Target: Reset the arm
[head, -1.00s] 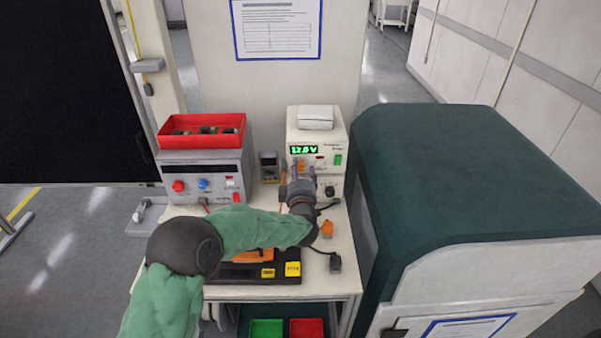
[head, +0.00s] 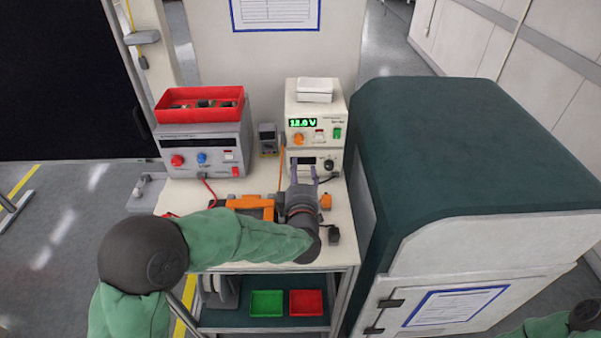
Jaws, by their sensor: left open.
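My left arm, in a green sleeve, reaches in from the lower left over the white bench (head: 340,212). My left gripper (head: 304,172) is open, with its two fingers pointing away toward the power supply with the green 12.0 V display (head: 316,125). I see nothing between the fingers. They overlap the lower front of that unit in the picture; I cannot tell whether they touch it. Part of my right arm's green sleeve shows at the lower right corner, but its gripper is not in view.
A grey unit (head: 203,160) carries a red bin (head: 200,113) with small parts. A small meter (head: 267,139) stands between the units. An orange-handled item (head: 249,203) is partly behind my arm. Green (head: 266,303) and red trays (head: 306,303) sit below. A large dark-green-topped cabinet (head: 460,150) bounds the right.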

